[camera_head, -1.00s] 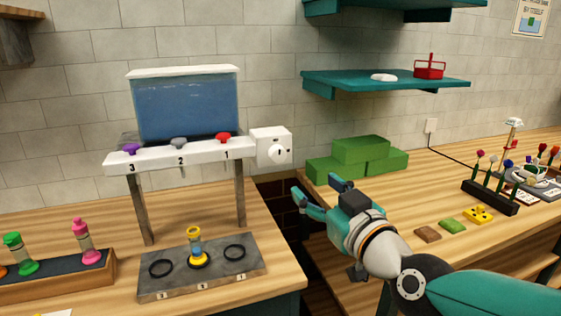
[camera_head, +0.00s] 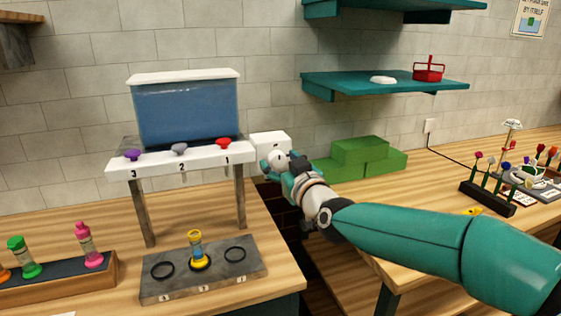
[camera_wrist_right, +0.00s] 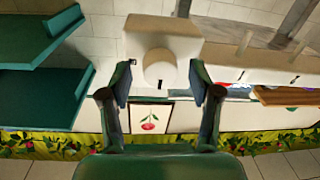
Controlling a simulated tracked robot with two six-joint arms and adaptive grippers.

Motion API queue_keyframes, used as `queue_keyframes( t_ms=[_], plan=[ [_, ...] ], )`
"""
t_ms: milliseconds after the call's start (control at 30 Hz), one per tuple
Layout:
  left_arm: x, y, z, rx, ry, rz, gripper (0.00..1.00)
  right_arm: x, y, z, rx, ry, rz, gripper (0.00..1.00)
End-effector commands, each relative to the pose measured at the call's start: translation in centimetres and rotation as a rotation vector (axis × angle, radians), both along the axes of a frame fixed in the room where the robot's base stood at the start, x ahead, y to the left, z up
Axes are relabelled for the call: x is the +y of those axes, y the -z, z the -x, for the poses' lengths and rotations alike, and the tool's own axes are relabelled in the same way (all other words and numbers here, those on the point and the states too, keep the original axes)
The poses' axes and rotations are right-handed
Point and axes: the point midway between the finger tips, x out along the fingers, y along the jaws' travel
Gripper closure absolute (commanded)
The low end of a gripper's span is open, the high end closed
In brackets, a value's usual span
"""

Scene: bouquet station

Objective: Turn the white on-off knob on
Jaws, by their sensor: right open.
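The white on-off knob (camera_wrist_right: 160,70) is a round dial with a dark mark, on the front of a white box (camera_head: 268,139) at the right end of the water dispenser's white rail. In the head view my right gripper (camera_head: 276,160) is in front of the box and hides part of the knob. In the right wrist view my right gripper (camera_wrist_right: 160,85) is open, with one finger on each side of the knob's lower part. A gap shows between each finger and the knob; I see no contact. My left gripper is not in view.
The dispenser has a blue tank (camera_head: 188,112) and purple, grey and red valves. Below stands a grey tray (camera_head: 222,283) with a yellow-capped vial. Green blocks (camera_head: 360,151) lie right of my gripper, under a teal shelf (camera_head: 385,82). A dark gap separates the two benches.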

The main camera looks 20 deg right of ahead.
Motion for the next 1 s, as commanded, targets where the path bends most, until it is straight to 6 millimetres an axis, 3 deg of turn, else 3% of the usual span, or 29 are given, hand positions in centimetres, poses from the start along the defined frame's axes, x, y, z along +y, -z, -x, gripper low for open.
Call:
queue_keyframes(
  t_ms=[233,600,1000],
  plan=[
    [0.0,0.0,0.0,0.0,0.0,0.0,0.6,0.0,0.0,0.0,0.0,0.0,0.0,0.39],
    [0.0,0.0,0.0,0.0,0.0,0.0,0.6,0.1,0.0,0.0,0.0,-0.001,0.0,0.97],
    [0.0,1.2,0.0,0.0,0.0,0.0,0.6,0.1,0.2,0.0,0.002,-0.002,-0.07,0.97]
  ],
)
